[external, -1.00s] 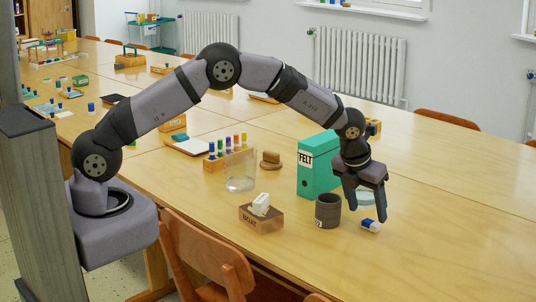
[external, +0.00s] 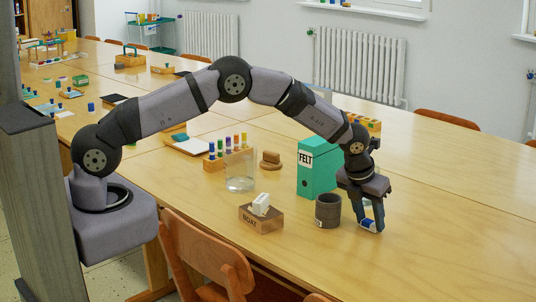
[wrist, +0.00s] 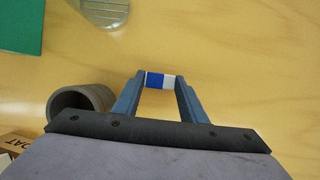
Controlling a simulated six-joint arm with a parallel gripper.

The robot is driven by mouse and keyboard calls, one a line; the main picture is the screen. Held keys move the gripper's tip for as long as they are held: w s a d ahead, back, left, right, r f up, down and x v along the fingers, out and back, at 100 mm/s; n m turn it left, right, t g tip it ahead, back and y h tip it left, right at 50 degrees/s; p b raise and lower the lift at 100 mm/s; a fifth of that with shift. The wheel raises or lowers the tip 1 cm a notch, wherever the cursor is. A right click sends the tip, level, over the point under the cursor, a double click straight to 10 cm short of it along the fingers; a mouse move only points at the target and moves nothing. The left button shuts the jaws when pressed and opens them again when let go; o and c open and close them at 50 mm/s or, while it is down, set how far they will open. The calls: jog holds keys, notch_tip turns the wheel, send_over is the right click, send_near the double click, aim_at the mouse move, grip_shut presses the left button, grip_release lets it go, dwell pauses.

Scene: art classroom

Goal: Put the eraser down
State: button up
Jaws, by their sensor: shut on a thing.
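The eraser (external: 368,224) is blue and white. In the wrist view it (wrist: 155,80) lies crosswise between my two fingertips. My gripper (external: 372,226) points down at the table to the right of the dark grey cup and is shut on the eraser; the fingers also show in the wrist view (wrist: 161,82). The eraser is at or very near the table top; I cannot tell whether it touches. Part of it is hidden by the fingers in the external view.
The dark grey cup (external: 328,211) stands close on the left. The green FELT box file (external: 317,168) is behind it, and a wooden BOAT box (external: 261,218) is further left. A round clear dish (wrist: 104,12) lies behind my gripper. The table to the right is clear.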

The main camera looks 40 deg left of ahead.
aim_at(369, 223)
notch_tip(369, 223, up, 10)
jog(key=b, duration=0.1)
dwell(0.6)
